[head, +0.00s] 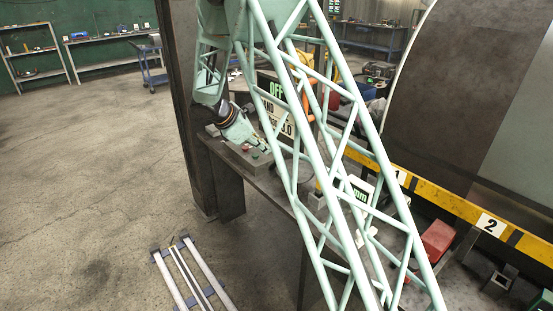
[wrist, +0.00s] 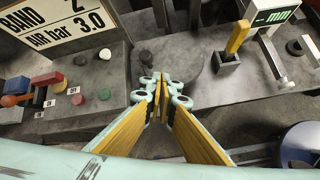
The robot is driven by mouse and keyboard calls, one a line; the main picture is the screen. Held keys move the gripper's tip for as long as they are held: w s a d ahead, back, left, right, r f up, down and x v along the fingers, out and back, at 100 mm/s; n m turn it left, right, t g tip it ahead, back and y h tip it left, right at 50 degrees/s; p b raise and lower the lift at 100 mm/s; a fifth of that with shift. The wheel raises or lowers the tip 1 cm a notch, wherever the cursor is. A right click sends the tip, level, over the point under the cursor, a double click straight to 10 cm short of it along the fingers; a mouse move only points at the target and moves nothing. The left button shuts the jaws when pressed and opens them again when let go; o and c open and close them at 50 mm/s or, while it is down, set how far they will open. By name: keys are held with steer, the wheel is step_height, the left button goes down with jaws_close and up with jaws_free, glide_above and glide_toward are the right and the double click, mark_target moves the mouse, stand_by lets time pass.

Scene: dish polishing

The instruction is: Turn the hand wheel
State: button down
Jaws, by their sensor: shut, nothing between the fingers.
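My gripper (wrist: 163,88) is shut and empty in the wrist view, its yellow-padded fingers meeting at the tips over the grey bench. In the head view my gripper (head: 260,147) is at the bench's far end, beside the push buttons. In the head view a dark ring shows behind my lattice arm, too covered to identify surely.
Left in the wrist view are a red button (wrist: 77,99), a green button (wrist: 105,94) and a sign (wrist: 60,25). Right are a yellow lever (wrist: 238,36), a display (wrist: 275,16) and a blue-rimmed disc (wrist: 300,148). Open floor (head: 90,150) lies left of the bench.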

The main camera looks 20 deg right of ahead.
steer(key=a+n, duration=0.1)
steer(key=n, duration=0.1)
steer(key=a+n+t+b, duration=0.1)
steer(key=n, duration=0.1)
steer(key=a+n, duration=0.1)
steer(key=n, duration=0.1)
steer(key=shift+f, duration=0.15)
steer(key=shift+f, duration=0.1)
steer(key=b, duration=0.3)
glide_above(276, 168)
steer(key=shift+d+f, duration=0.15)
steer(key=shift+f, duration=3.3)
steer(key=shift+w+r+m+h+p, duration=0.15)
steer(key=shift+m+h+p, duration=0.15)
steer(key=shift+p, duration=0.2)
